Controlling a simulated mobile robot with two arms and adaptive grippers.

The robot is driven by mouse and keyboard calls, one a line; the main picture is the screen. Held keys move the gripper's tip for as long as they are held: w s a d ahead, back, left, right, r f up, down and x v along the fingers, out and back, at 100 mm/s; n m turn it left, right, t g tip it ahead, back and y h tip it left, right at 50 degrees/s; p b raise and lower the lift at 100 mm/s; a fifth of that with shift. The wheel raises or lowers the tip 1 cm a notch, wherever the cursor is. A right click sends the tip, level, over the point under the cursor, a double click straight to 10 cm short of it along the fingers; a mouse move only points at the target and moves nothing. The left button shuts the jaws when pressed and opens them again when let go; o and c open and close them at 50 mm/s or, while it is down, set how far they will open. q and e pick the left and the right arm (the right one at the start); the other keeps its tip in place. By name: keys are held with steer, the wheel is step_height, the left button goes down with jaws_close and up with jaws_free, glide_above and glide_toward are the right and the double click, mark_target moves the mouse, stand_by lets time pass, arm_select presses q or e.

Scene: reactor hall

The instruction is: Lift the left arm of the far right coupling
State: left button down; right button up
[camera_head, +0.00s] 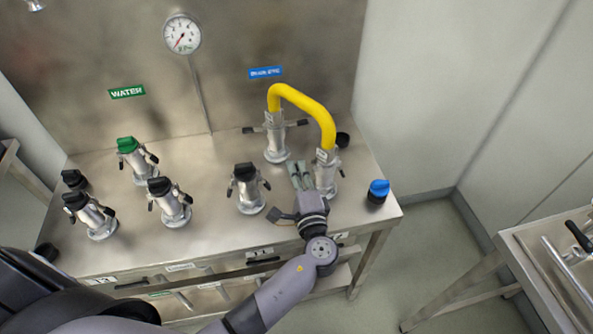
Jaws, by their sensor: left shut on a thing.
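The far right coupling (324,177) is a silver upright fitting on the steel bench, with one end of a bent yellow hose (312,107) in its top. A small dark arm shows on its right side. Its left arm is hidden behind my gripper. My left gripper (300,178) is at the left side of this coupling, with its grey-green fingers pointing up and away. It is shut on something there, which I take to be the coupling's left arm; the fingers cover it.
Another coupling (276,145) behind holds the hose's other end, its dark arms spread outward. A black-capped coupling (248,192) stands left of my gripper, with several more further left. A blue cap (378,191) stands at the right. A second table (520,250) is at the right edge.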

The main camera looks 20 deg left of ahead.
arm_select(q)
steer(key=c, duration=1.7)
jaws_free()
steer(key=v, duration=1.2)
